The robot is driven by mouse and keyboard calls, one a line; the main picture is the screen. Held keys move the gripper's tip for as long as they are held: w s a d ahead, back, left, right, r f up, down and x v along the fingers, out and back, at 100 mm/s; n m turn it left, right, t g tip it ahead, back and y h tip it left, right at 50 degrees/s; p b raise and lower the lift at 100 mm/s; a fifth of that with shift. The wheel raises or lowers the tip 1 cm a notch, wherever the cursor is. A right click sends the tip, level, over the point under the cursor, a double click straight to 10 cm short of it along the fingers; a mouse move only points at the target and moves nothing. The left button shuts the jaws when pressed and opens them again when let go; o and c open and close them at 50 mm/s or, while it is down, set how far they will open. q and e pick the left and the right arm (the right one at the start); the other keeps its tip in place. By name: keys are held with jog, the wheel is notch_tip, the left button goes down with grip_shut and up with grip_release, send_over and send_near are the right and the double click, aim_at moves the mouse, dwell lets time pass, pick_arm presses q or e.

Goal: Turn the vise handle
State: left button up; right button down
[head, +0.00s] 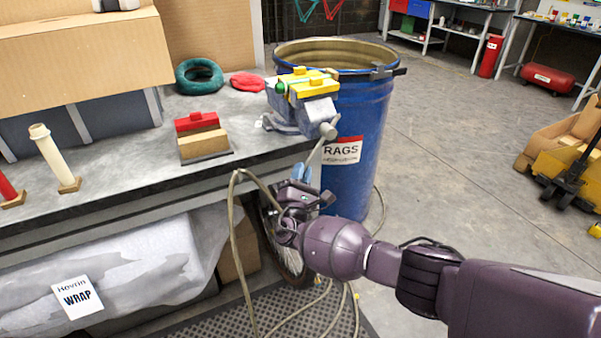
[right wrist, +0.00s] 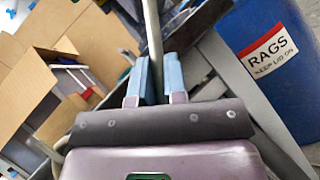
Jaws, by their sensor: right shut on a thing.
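The vise (head: 316,112), grey with yellow jaw parts, sits at the right end of the grey workbench. Its handle (head: 318,151) is a thin grey bar hanging down at a slant from the round screw end. My right gripper (head: 304,172) is at the lower part of the handle, below the bench top edge. In the right wrist view the two blue fingers (right wrist: 154,80) are on either side of the handle bar (right wrist: 153,35), shut on it. The lower end of the bar is hidden by the gripper. My left gripper is in neither view.
A blue drum (head: 357,110) with a RAGS label stands close behind the vise and gripper. A beige hose (head: 234,215) loops beside my right gripper, and a wheel (head: 282,250) is below it. A red-and-tan block (head: 202,142) sits on the bench. Floor is open at right.

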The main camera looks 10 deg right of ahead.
jog(key=shift+s+f, duration=0.2)
jog(key=shift+f, duration=0.2)
jog(key=c, duration=1.6)
grip_release()
jog(key=o, duration=0.4)
jog(key=shift+s+d+r, duration=0.1)
jog(key=shift+r, duration=0.2)
jog(key=shift+o, duration=0.2)
jog(key=v, duration=1)
jog(key=shift+s+a+f+p, duration=0.2)
jog(key=shift+s+p, duration=0.05)
jog(key=shift+p, duration=0.2)
